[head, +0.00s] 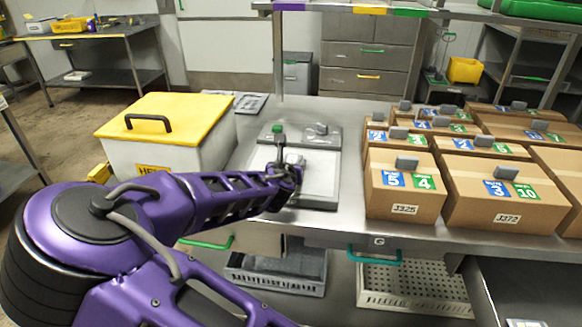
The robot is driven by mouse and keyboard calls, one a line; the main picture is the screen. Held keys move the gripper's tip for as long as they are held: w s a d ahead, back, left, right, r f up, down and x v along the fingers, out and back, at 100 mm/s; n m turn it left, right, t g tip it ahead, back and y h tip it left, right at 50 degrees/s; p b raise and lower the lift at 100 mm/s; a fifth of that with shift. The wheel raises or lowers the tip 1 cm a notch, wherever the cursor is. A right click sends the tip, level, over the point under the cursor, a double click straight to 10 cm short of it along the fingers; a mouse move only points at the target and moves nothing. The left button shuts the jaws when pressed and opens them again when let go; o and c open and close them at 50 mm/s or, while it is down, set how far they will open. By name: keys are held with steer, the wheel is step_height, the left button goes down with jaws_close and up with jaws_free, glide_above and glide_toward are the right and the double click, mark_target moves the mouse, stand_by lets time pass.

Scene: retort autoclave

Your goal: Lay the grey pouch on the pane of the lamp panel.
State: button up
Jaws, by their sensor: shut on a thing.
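The lamp panel (332,144) lies flat on the steel bench, a grey frame around a pale pane (322,179). A green knob and a grey fitting stand on its far edge. My gripper (291,168) is over the pane and shut on a small pale grey thing, which I take for the grey pouch (294,158). My jaws and wrist hide part of it. I cannot tell whether it touches the pane.
A white bin (147,158) with a yellow handled lid stands left of the panel. Several cardboard boxes (404,190) with grey clips crowd the bench at right. A flat grey item (250,103) lies behind the panel. Baskets (415,288) sit below the bench.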

steer(key=shift+f, duration=0.3)
steer(key=o, duration=1.4)
steer(key=shift+r, duration=0.25)
steer(key=p+v, duration=0.2)
steer(key=v, duration=1)
steer(key=shift+f+p, duration=0.1)
steer(key=shift+p, duration=0.25)
